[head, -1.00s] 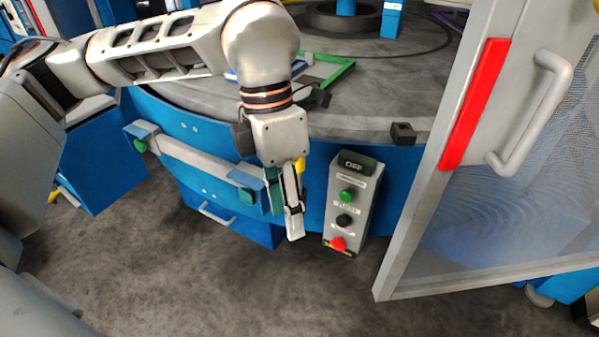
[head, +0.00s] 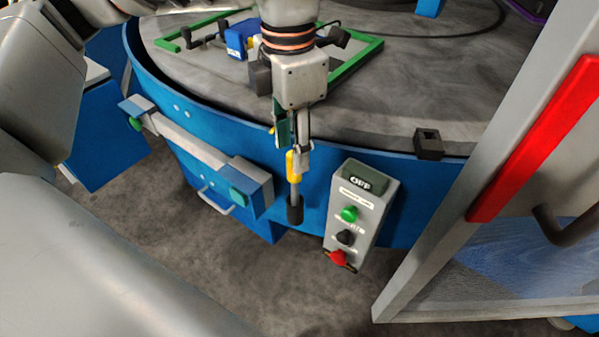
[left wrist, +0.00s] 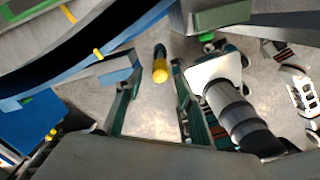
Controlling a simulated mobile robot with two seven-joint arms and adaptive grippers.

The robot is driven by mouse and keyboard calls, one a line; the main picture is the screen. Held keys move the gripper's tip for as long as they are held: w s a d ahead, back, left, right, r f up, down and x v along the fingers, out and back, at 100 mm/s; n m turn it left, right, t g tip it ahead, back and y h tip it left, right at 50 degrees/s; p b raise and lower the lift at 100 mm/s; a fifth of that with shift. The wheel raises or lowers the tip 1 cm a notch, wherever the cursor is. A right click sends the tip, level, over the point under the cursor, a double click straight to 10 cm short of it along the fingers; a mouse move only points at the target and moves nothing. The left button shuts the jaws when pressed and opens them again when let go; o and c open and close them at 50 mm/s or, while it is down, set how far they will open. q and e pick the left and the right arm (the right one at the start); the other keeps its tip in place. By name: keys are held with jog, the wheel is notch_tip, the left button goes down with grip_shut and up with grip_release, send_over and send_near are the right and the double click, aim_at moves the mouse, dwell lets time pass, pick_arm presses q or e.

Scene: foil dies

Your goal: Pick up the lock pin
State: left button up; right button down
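The lock pin, with a yellow head (head: 291,163), a grey shaft and a black lower end, is upright beside the right end of the blue-and-grey bracket (head: 245,185) at the turntable's front. My left gripper (head: 295,150) points down at its yellow head. In the left wrist view the yellow head (left wrist: 160,72) lies between the spread fingers of the left gripper (left wrist: 155,85), near their tips, with a gap visible on both sides. The left gripper is open. Whether the pin's lower end rests in anything is not clear.
A control box (head: 357,215) with green, black and red buttons is close on the right. A grey door frame (head: 440,215) with a red strip stands further right. The round turntable (head: 400,85) lies behind, carrying a green frame (head: 355,65). Floor is free in front.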

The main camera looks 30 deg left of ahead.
aim_at(295, 180)
pick_arm(q)
notch_tip(295, 180, down, 6)
jog(key=shift+w+f+b, duration=0.15)
jog(key=shift+f+b, duration=0.1)
jog(key=shift+b, duration=0.1)
grip_shut()
